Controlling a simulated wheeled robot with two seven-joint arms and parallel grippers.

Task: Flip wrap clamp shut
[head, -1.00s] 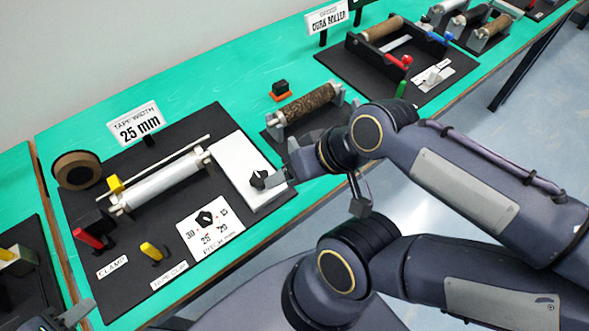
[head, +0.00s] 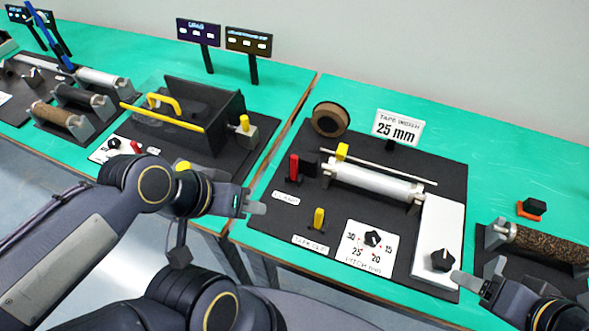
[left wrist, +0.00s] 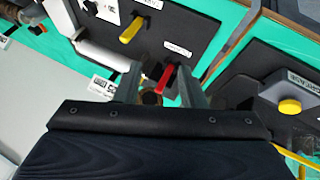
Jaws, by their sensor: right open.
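The wrap clamp has a red lever (head: 294,168) beside a black block (head: 308,163), behind the CLAMP label (head: 285,198) at the left of the wrapping board. The lever looks upright in the head view. My left gripper (head: 254,206) is left of the label, apart from the lever. In the left wrist view, the two fingers of the left gripper (left wrist: 160,86) are spread with nothing held, and the red lever (left wrist: 165,78) shows beyond the gap. My right gripper (head: 458,280) is open near the black knob on the white box; its fingers partly overlap in view.
A yellow tape-clip lever (head: 318,218) stands in front of the clamp. A white roller (head: 372,182) and thin rod lie behind, with a tape roll (head: 331,119) at the back. The white box (head: 430,235) stands right. A black-walled station (head: 205,110) is left.

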